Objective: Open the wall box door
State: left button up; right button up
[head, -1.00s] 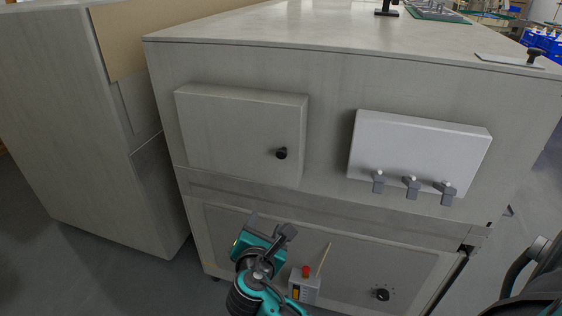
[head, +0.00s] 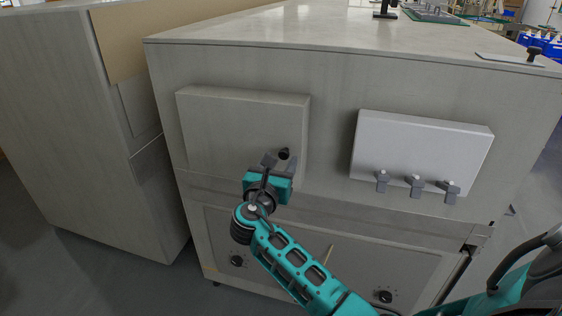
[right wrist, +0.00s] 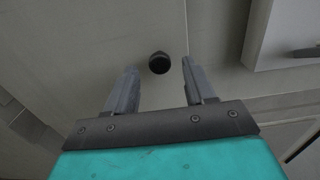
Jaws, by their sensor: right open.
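The wall box door (head: 235,122) is a flat grey panel on the front of the cabinet, and it looks shut. Its black round knob (head: 284,154) sits near the lower right edge of the door. My right gripper (head: 277,160) is just in front of and slightly left of the knob in the head view. In the right wrist view the two grey fingers (right wrist: 157,82) are apart, and the knob (right wrist: 159,63) shows beyond their tips, between their lines, with nothing held. I cannot tell whether the fingertips reach the knob's depth. My left gripper is not in view.
A white box (head: 420,152) with several grey levers is mounted right of the door. Below are black dials (head: 385,296) on the lower panel. The worktop edge (head: 340,48) runs above. A separate grey cabinet (head: 75,130) stands at the left.

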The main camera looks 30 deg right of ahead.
jog(key=shift+x, duration=0.9)
jog(key=shift+c, duration=0.2)
jog(key=shift+a, duration=0.1)
grip_shut()
